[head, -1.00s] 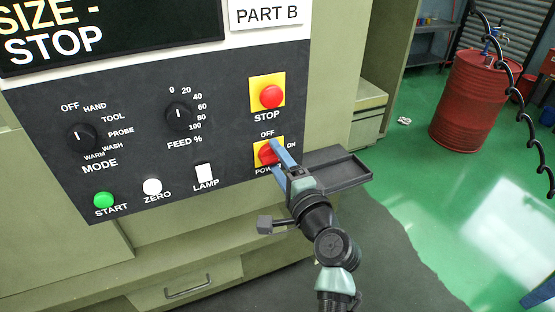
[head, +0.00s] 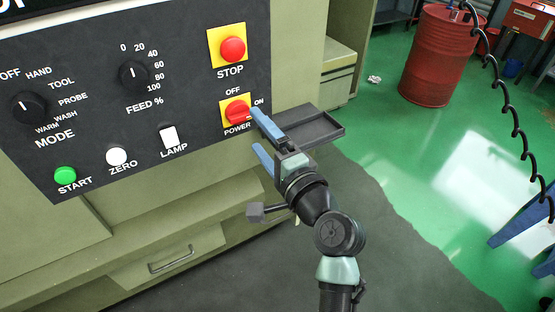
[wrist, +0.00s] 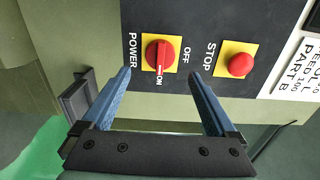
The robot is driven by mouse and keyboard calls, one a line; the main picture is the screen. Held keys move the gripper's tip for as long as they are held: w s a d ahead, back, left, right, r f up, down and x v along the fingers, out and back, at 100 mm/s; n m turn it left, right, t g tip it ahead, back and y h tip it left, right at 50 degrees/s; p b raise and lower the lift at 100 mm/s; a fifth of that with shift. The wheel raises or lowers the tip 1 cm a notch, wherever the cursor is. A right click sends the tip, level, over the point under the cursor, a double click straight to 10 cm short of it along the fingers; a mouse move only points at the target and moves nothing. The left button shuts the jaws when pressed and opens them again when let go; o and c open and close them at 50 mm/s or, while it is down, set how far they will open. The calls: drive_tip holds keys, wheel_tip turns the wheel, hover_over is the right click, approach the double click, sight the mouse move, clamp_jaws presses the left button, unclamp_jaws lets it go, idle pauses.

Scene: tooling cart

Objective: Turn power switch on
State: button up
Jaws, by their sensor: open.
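The power switch (head: 238,112) is a red knob on a yellow plate, low on the right of the dark control panel. In the wrist view the knob (wrist: 159,55) has its white mark pointing to the ON label. OFF is printed a quarter turn away. My gripper (head: 257,130) has two blue fingers spread apart, with nothing between them. It is just to the right of and below the switch in the head view, clear of the knob. In the wrist view the fingers (wrist: 160,76) lie on either side of the knob, nearer the camera.
The red STOP button (head: 233,49) is above the switch on its own yellow plate. The LAMP button (head: 169,136), MODE dial (head: 28,107) and FEED dial (head: 134,75) are to the left. A dark tray (head: 318,130) juts out beside my gripper. Open green floor lies to the right.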

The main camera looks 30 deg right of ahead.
drive_tip(key=s+b, duration=0.1)
drive_tip(key=s, duration=0.5)
drive_tip(key=shift+s+b, duration=0.3)
drive_tip(key=shift+b, duration=0.05)
drive_tip(key=shift+d, duration=0.1)
drive_tip(key=w+a+r+n+t, duration=0.2)
drive_tip(key=a+r+n, duration=0.3)
drive_tip(key=r, duration=0.4)
drive_tip(key=w+a+r+n+t, duration=0.1)
drive_tip(key=a+r+n, duration=0.4)
drive_tip(key=r, duration=0.4)
drive_tip(key=s+a+r+n+t, duration=0.3)
drive_tip(key=s+a+r+n, duration=0.1)
drive_tip(key=r, duration=0.5)
drive_tip(key=s+a+r+n+t+b, duration=0.1)
drive_tip(key=s+a+r+n+t, duration=0.2)
drive_tip(key=r, duration=0.6)
drive_tip(key=s+a, duration=0.2)
drive_tip(key=s, duration=0.1)
drive_tip(key=shift+s+r+n+h, duration=0.15)
drive_tip(key=shift+s+n+h, duration=0.15)
drive_tip(key=shift+n, duration=0.1)
